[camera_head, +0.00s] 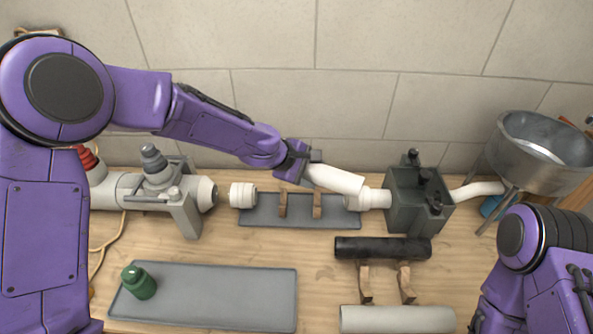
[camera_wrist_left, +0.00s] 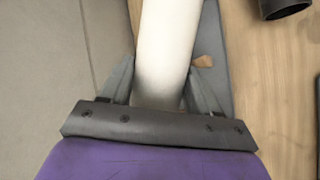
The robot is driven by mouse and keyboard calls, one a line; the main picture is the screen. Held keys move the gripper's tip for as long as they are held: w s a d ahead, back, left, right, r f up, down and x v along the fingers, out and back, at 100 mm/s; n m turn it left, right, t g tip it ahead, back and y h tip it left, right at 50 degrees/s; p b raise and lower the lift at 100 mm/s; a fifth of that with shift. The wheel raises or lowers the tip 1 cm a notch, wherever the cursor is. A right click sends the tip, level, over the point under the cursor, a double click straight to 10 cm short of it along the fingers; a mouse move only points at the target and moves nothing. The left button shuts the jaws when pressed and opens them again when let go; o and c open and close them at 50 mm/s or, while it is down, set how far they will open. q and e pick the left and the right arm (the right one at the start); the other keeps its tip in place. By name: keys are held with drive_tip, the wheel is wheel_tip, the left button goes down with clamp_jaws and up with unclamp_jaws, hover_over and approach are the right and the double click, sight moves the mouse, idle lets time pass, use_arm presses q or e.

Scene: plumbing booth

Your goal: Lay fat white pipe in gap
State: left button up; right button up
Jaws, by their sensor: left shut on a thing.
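My left gripper (camera_head: 307,172) is shut on the fat white pipe (camera_head: 338,180), near the pipe's left end. The pipe is tilted, its right end lower and close to the white coupling (camera_head: 375,198) on the grey box; whether they touch I cannot tell. In the left wrist view the pipe (camera_wrist_left: 167,45) runs between the two fingers (camera_wrist_left: 163,88). The gap lies between that coupling and the white collar (camera_head: 243,195) at left. Below it is a grey tray (camera_head: 265,217) with two wooden supports (camera_head: 317,206), both empty. My right gripper is out of view.
The grey box (camera_head: 402,215) leads to a metal basin (camera_head: 545,150) at right. In front lie a black pipe (camera_head: 383,248) on wooden supports and a pale grey pipe (camera_head: 397,319). A green bottle (camera_head: 139,283) stands on a mostly bare grey mat (camera_head: 225,295). A valve assembly (camera_head: 150,188) stands at left.

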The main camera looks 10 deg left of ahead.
use_arm(q)
drive_tip(key=shift+w+a+n+t+y, duration=0.15)
drive_tip(key=shift+a+n+t+y, duration=0.35)
drive_tip(key=shift+a+n+t, duration=0.55)
drive_tip(key=shift+a+f+n+t+y, duration=0.2)
drive_tip(key=shift+a+n+t+y, duration=0.45)
drive_tip(key=shift+a+n+y, duration=0.45)
drive_tip(key=shift+d+f+b, duration=0.2)
drive_tip(key=shift+d+b, duration=0.05)
drive_tip(key=shift+b, duration=0.25)
drive_tip(key=shift+f+b, duration=4.45)
drive_tip(key=shift+f, duration=0.5)
drive_tip(key=o, duration=1.2)
